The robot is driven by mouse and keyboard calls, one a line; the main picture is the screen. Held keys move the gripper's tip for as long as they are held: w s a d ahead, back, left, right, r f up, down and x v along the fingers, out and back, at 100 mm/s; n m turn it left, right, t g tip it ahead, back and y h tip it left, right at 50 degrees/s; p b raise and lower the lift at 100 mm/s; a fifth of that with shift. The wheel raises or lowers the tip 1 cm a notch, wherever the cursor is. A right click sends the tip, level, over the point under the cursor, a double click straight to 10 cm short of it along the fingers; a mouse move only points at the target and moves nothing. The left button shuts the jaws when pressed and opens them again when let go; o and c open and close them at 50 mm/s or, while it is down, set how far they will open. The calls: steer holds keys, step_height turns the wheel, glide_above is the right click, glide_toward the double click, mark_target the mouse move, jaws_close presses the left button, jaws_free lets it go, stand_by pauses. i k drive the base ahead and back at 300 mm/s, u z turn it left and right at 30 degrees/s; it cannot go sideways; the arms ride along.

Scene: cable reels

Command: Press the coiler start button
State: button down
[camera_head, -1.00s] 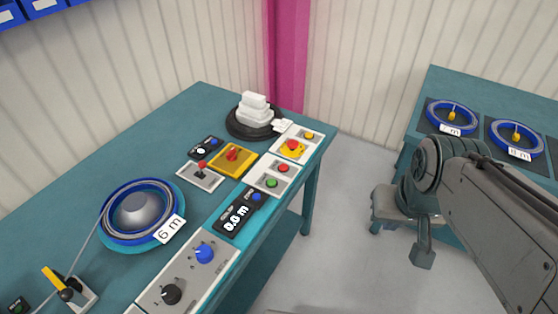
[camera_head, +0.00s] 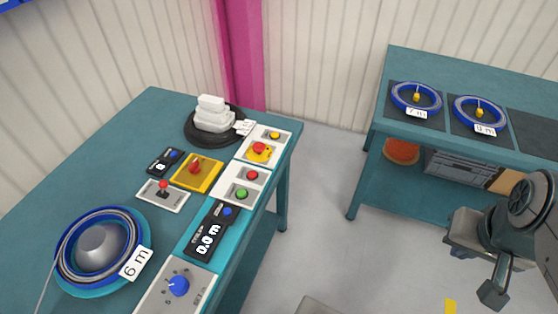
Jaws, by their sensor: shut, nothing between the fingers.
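A white two-button panel (camera_head: 229,189) lies on the right part of the left bench. It carries a green button (camera_head: 241,194) nearer me and a red button (camera_head: 252,174) behind it. The green one looks like a start button, but I cannot read any label on it. My gripper (camera_head: 494,294) is at the lower right, over the floor, shut and empty. It is well to the right of the panel and touches nothing. Its fingertips are small and partly seen.
Around the panel are an emergency stop (camera_head: 259,149), a yellow box with a red switch (camera_head: 196,170), a display reading 0.0 m (camera_head: 205,242) and a blue knob (camera_head: 178,286). A 6 m reel (camera_head: 98,243) lies left. A second bench (camera_head: 440,130) stands right; floor between is open.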

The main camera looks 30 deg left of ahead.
mark_target(242, 193)
steer(key=i, duration=0.25)
steer(key=u, duration=1.5)
